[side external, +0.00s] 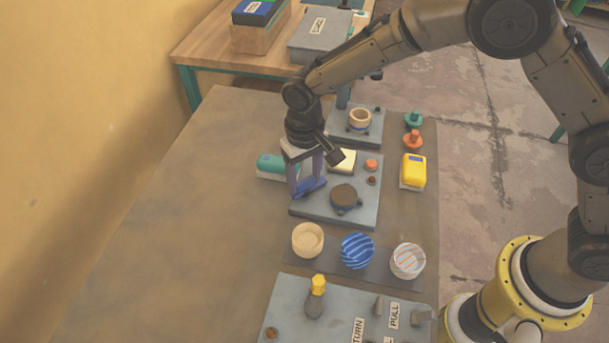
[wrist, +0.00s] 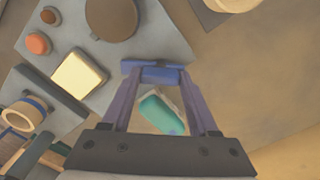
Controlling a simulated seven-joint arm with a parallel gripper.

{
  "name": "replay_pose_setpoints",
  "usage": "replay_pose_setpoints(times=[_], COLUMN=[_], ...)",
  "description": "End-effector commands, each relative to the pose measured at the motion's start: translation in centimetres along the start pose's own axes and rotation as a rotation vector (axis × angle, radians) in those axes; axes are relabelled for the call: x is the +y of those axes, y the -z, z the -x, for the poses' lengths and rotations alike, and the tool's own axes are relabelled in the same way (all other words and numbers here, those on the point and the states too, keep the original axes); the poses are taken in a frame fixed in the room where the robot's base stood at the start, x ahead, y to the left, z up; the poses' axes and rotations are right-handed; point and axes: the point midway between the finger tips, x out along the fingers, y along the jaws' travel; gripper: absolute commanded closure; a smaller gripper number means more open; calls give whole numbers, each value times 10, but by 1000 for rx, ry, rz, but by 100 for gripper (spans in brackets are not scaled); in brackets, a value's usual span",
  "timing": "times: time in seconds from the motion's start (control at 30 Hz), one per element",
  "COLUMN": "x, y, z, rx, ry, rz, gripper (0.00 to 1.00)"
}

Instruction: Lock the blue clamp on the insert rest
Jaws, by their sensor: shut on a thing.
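The blue clamp (side external: 313,187) sits at the left edge of a grey plate (side external: 322,211). My gripper (side external: 307,190) reaches down over it, its two purple-grey fingers shut on the clamp's blue bar. In the wrist view, the blue bar (wrist: 153,73) spans between the fingertips of my gripper (wrist: 154,80). The plate also carries a cream square block (side external: 345,158) and a dark round disc (side external: 343,195). I cannot tell which part is the insert rest, nor whether the clamp is locked.
A teal block (side external: 270,165) lies just left of my gripper. An orange knob (side external: 371,164) is on the plate. A yellow block (side external: 413,168) stands to the right. The left tabletop is clear.

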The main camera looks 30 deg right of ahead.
Motion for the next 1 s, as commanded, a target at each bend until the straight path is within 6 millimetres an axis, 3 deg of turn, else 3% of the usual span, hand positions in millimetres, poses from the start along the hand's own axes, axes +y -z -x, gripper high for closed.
replay_pose_setpoints(times=[0.6, 1.0], x=[0, 0], y=[1, 1], z=[1, 2], rx=[2, 3], ry=[1, 2], rz=[-564, -786], gripper=[96, 96])
